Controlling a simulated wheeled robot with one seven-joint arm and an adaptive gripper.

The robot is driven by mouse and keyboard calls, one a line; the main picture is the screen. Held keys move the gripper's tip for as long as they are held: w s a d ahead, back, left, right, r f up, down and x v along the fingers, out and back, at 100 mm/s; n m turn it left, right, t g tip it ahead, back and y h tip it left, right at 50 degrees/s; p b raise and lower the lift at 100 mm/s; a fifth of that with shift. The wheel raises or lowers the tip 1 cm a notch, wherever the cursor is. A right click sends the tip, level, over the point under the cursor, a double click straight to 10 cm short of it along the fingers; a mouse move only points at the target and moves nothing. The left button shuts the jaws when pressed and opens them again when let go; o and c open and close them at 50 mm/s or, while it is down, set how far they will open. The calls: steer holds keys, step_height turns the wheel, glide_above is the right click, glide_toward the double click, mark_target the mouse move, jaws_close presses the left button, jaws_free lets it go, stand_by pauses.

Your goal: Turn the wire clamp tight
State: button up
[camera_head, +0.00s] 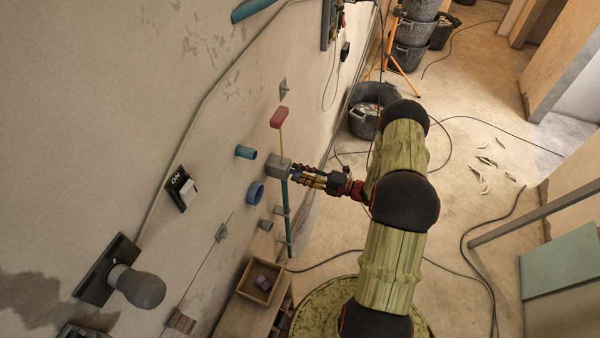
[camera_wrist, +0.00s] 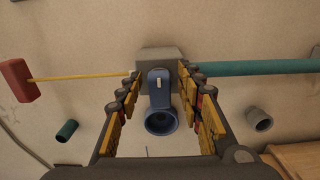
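My gripper (camera_wrist: 158,76) is open, its yellow-and-black fingers on either side of a blue lever-like piece (camera_wrist: 159,78) with a small white mark. A gap shows on both sides of this piece. It sits on the front of a grey block (camera_wrist: 158,55), which is on the wall; the block also shows in the head view (camera_head: 279,167). A yellow rod (camera_wrist: 80,77) with a red end (camera_wrist: 18,80) and a teal pipe (camera_wrist: 255,68) meet the block from opposite sides. I cannot tell for sure which part is the wire clamp. In the head view my gripper (camera_head: 296,172) hides the blue piece's front.
A blue ring (camera_head: 255,193), a teal tube (camera_head: 245,152) and a grey fitting (camera_head: 265,225) stick out from the wall nearby. An ON switch (camera_head: 183,189) and a lamp (camera_head: 138,287) are further left. A wooden box (camera_head: 245,291) stands below. Cables cross the floor.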

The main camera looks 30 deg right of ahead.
steer(key=v, duration=1.2)
stand_by(0.7)
